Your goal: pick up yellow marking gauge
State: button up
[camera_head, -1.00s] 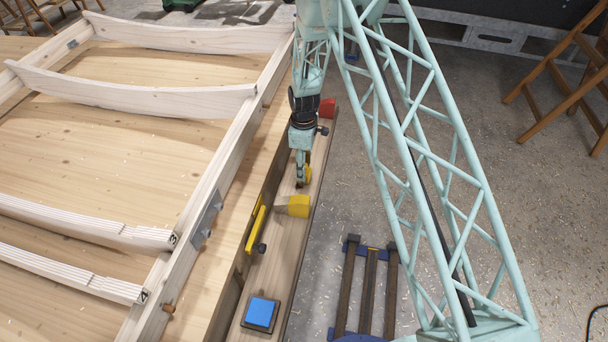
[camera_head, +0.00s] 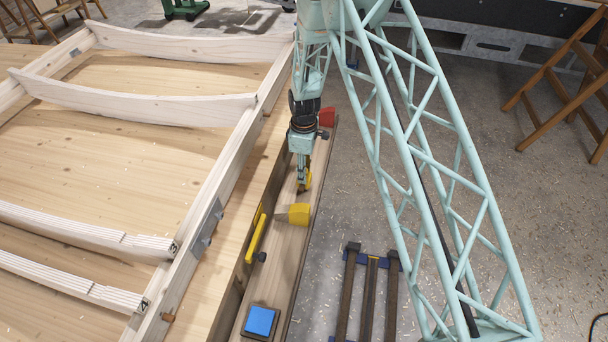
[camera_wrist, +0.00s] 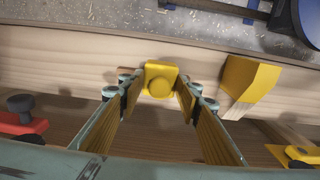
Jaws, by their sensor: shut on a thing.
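The yellow marking gauge (camera_wrist: 160,80), a small yellow block with a round boss, sits between my fingertips in the wrist view. In the head view only a small yellow part of it (camera_head: 308,180) shows beside my gripper (camera_head: 303,186). My gripper (camera_wrist: 158,92) is shut on the gauge, with one finger on each side. The gauge is low over the wooden ledge (camera_head: 290,250); I cannot tell whether it touches it. The fingers hide part of it in the head view.
A yellow wedge-shaped piece (camera_head: 298,213) lies close by on the ledge. Nearer are a yellow bar with a dark knob (camera_head: 257,238) and a blue-topped block (camera_head: 260,320). A red piece (camera_head: 327,117) is beyond. The wooden frame (camera_head: 190,220) borders the left; open floor lies right.

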jog(key=shift+r+p, duration=0.7)
jog(key=shift+r, duration=3.2)
jog(key=shift+o, duration=1.3)
jog(key=shift+c, duration=0.8)
jog(key=shift+d, duration=0.1)
jog(key=s+d+r+m, duration=0.3)
jog(key=d+m, duration=0.2)
jog(key=d, duration=0.2)
jog(key=s+d+r+m, duration=0.3)
jog(key=d+r+m, duration=0.1)
jog(key=d, duration=0.4)
jog(key=s+d+r+m, duration=0.3)
jog(key=d+m, duration=0.3)
jog(key=d, duration=0.1)
jog(key=shift+s+d+r+m, duration=0.2)
jog(key=shift+s+d+m, duration=0.05)
jog(key=shift+d+m, duration=0.1)
jog(key=shift+s+a, duration=0.1)
jog(key=shift+s, duration=0.05)
